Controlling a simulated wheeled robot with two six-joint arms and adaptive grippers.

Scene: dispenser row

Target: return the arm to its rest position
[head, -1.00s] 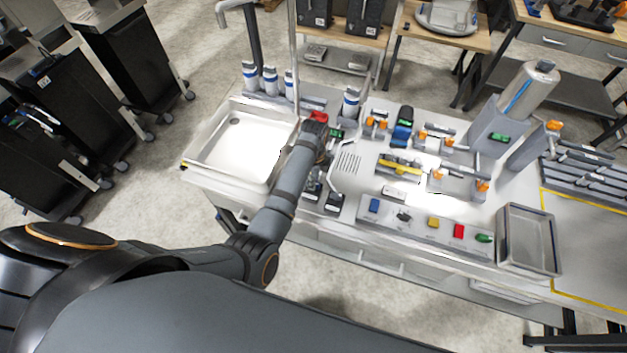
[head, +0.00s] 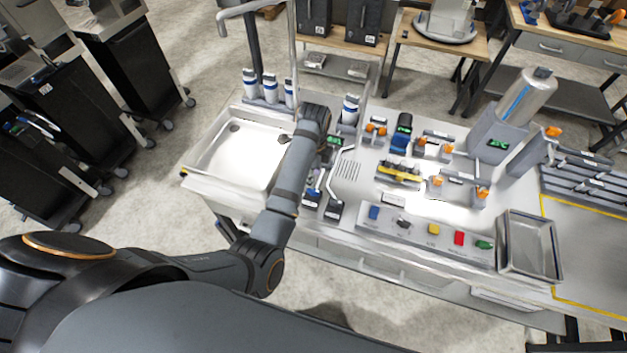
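My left arm (head: 284,190) comes in from the left and reaches over the right edge of the white sink at the bench. Its dark wrist is raised above the bench, near the row of white bottles. My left gripper (head: 325,151) is mostly hidden behind the wrist, so its fingers do not show clearly. I cannot tell whether it is open or shut, and nothing held can be made out. My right gripper is not in view.
The white sink (head: 213,181) lies left of the arm. White bottles (head: 351,109) with blue bands stand behind it. Right are a blue-and-black device (head: 401,136), a button panel (head: 420,243) and a metal tray (head: 553,272). Open floor lies left of the bench.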

